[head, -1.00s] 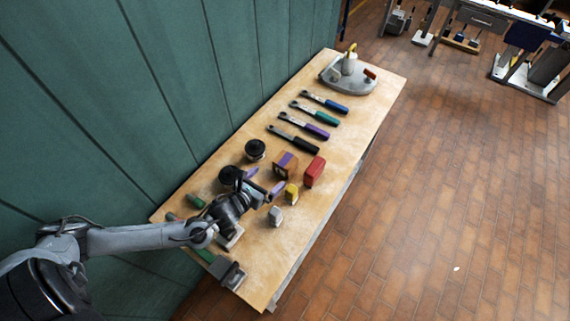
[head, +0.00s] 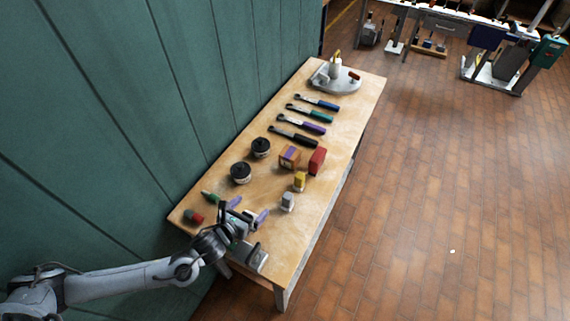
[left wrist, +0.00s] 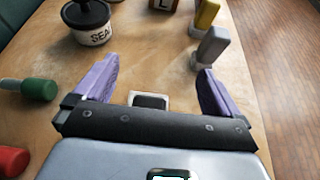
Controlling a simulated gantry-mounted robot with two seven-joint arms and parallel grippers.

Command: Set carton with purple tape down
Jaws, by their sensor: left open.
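The carton with purple tape (head: 289,157) stands on the wooden table (head: 331,131), just left of a red box (head: 317,161). Its lower part also shows at the top edge of the left wrist view (left wrist: 163,4). My left gripper (head: 248,210) is open with purple fingers, over the near end of the table and well apart from the carton. In the left wrist view nothing is held between its fingers (left wrist: 158,75). My right gripper is not in view.
Two black-lidded tubs (head: 241,173) (head: 261,147) stand left of the carton. Yellow (head: 299,181) and grey (head: 288,201) items stand nearer. Several wrenches (head: 301,123) lie beyond. Green (left wrist: 38,89) and red (left wrist: 12,161) items lie left of my gripper. A small white-and-black item (left wrist: 150,100) sits between the fingers' lines.

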